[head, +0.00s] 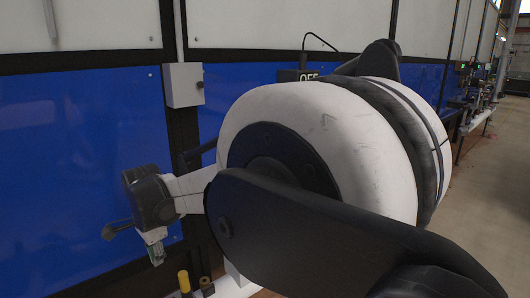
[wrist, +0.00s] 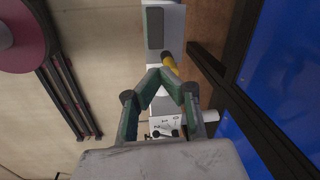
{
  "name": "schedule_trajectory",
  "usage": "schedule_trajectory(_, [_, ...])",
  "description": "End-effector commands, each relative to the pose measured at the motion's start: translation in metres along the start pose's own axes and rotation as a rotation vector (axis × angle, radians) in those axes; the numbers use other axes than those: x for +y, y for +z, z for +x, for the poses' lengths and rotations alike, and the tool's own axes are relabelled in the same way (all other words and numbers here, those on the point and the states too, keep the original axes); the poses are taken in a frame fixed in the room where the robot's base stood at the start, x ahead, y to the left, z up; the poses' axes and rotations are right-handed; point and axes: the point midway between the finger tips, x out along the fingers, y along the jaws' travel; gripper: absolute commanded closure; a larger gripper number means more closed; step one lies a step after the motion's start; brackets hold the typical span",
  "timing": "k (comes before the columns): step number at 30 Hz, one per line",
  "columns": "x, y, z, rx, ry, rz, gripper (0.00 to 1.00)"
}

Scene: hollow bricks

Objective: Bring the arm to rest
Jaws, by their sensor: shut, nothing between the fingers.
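My gripper (wrist: 163,72) shows in the wrist view with its green fingers drawn together at the tips and nothing held between them. In the head view my gripper (head: 155,252) hangs at the lower left, small and pointing down, in front of the blue wall panel. My large white and black arm links fill the middle and right of the head view and hide much behind them. I cannot make out any hollow brick in either view.
A blue wall panel (head: 70,165) with a grey box (head: 183,85) stands behind my arm. A yellow cylinder (head: 184,281) stands below my gripper; a yellow one also shows in the wrist view (wrist: 169,60), beside a white rail (wrist: 175,25). Open floor lies at the right (head: 490,190).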

Motion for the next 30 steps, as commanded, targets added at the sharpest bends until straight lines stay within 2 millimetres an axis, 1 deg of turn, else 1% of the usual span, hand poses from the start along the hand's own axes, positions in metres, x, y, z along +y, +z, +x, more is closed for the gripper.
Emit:
schedule_trajectory(1, [0.013, -0.018, -0.019, 0.005, -0.014, -0.015, 1.0])
schedule_trajectory(3, [0.029, -0.038, -0.04, 0.014, -0.035, -0.046, 1.0])
schedule_trajectory(5, [0.044, -0.054, -0.056, 0.023, -0.053, -0.073, 1.0])
schedule_trajectory(6, [0.055, -0.065, -0.067, 0.029, -0.063, -0.09, 1.0])
schedule_trajectory(11, [0.1, -0.102, -0.106, 0.062, -0.105, -0.16, 1.0])
schedule_trajectory(15, [0.143, -0.129, -0.136, 0.098, -0.135, -0.222, 1.0])
schedule_trajectory(17, [0.162, -0.139, -0.148, 0.115, -0.147, -0.249, 1.0])
schedule_trajectory(18, [0.176, -0.145, -0.155, 0.127, -0.154, -0.266, 1.0])
schedule_trajectory(23, [0.229, -0.164, -0.18, 0.181, -0.178, -0.338, 1.0])
schedule_trajectory(24, [0.242, -0.168, -0.185, 0.195, -0.181, -0.355, 1.0])
schedule_trajectory(29, [0.296, -0.179, -0.201, 0.257, -0.193, -0.425, 1.0])
schedule_trajectory(30, [0.309, -0.18, -0.204, 0.272, -0.194, -0.443, 1.0])
